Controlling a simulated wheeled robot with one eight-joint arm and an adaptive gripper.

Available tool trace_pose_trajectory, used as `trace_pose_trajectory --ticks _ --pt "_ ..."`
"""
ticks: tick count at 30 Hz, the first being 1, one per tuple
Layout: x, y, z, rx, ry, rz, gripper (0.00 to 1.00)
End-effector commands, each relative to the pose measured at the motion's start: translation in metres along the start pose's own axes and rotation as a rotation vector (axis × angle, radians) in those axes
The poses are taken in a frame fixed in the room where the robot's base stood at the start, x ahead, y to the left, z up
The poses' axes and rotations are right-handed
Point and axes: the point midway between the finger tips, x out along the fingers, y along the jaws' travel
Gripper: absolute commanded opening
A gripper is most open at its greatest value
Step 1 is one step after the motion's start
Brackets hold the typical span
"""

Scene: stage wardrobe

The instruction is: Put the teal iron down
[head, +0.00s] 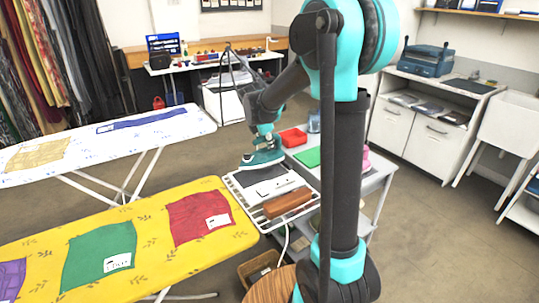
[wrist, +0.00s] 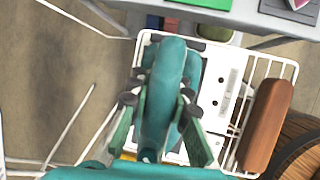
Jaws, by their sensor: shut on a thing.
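The teal iron (head: 262,158) is in my gripper (head: 266,141), over the far end of a white wire rack (head: 232,192) in the head view. Its pale sole faces down, roughly level. In the wrist view the iron (wrist: 166,85) lies between the two fingers of my gripper (wrist: 160,98), which are shut on it from both sides. The white plate of the rack shows behind it. I cannot tell whether the sole touches the rack or hangs just above it.
A brown wooden block (head: 287,203) lies on the rack's near part. A yellow ironing board (head: 150,272) with coloured cloths adjoins the rack on the left. A grey table (head: 375,180) behind holds a red tray (head: 293,137) and a green item (head: 307,158). A white-covered board (head: 95,152) stands farther left.

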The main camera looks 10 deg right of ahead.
Motion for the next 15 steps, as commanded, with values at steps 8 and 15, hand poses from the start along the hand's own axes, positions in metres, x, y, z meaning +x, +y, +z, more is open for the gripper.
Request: trace_pose_trajectory --ticks 8,15 --pt "0.022 -0.004 -0.009 0.000 0.000 0.000 0.00" --pt "0.041 -0.009 -0.017 0.000 0.000 0.000 0.00"
